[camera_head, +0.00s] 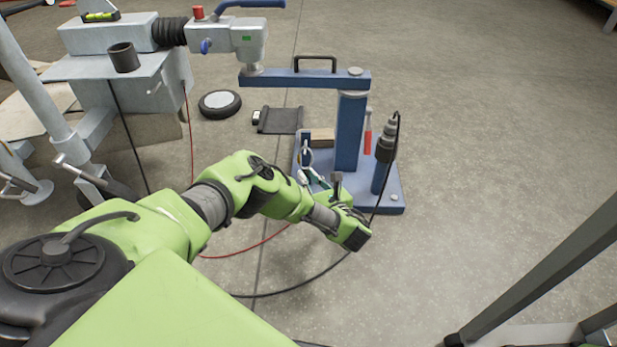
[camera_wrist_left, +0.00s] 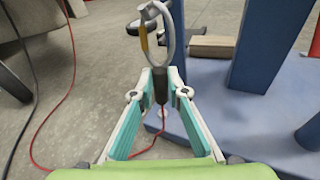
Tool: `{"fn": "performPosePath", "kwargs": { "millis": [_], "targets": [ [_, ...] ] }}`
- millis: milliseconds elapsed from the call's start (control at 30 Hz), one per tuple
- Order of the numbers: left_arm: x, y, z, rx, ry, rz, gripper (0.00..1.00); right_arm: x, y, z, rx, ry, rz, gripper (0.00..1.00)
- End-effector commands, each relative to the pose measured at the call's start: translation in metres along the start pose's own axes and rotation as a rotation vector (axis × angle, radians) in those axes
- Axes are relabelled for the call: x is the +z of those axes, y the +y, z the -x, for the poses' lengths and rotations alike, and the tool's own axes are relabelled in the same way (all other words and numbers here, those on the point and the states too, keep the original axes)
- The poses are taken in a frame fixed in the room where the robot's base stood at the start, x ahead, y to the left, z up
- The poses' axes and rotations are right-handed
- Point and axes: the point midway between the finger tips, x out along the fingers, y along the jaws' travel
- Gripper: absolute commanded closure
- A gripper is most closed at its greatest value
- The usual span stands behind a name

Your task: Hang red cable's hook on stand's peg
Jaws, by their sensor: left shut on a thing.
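My left gripper (camera_head: 318,184) is shut on the dark sleeve of the red cable's hook (camera_wrist_left: 160,84). The hook's pale metal loop (camera_wrist_left: 168,35) stands upright above the fingertips, and it shows small in the head view (camera_head: 304,155). The red cable (camera_head: 250,250) trails from beneath the gripper across the floor to the left. The blue stand (camera_head: 350,135) rises from a flat base (camera_head: 392,196). A short blue post (camera_wrist_left: 178,45) is close behind the loop in the wrist view. I cannot tell whether the loop touches the peg there. My right gripper is out of view.
A black connector (camera_head: 387,140) with a black cable is at the stand's right post. A red-handled tool (camera_head: 368,130) and a wooden block (camera_head: 322,137) are near the main post. The grey trailer frame (camera_head: 110,80) is at left. Floor right of the stand is clear.

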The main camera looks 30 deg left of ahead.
Motion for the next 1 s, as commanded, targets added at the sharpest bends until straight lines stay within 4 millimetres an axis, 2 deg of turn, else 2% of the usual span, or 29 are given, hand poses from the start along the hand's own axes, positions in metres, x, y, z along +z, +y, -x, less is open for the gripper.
{"fn": "performPosePath", "kwargs": {
  "millis": [33,67,100,133,433,567,667,1000],
  "targets": [
    [0.000,0.000,0.000,0.000,-0.001,0.000,1.00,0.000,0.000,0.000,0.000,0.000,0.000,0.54],
    [0.000,0.000,0.000,0.000,-0.001,0.000,0.78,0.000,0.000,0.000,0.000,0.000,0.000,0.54],
    [0.000,0.000,0.000,0.000,-0.001,0.000,0.67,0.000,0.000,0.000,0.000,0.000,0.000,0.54],
    [0.000,0.000,0.000,0.000,-0.001,0.000,0.66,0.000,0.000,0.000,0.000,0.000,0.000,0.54],
    [0.000,0.000,0.000,0.000,0.001,0.000,0.66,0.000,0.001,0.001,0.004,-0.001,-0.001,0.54],
    [-0.001,-0.001,0.009,-0.002,0.002,-0.001,0.66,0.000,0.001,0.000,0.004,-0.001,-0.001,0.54],
    [-0.002,-0.001,0.024,-0.003,0.004,-0.001,0.66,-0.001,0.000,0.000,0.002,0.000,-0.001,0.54],
    [-0.001,0.000,0.095,-0.002,0.003,-0.001,0.66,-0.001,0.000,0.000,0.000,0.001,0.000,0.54]
  ]
}}
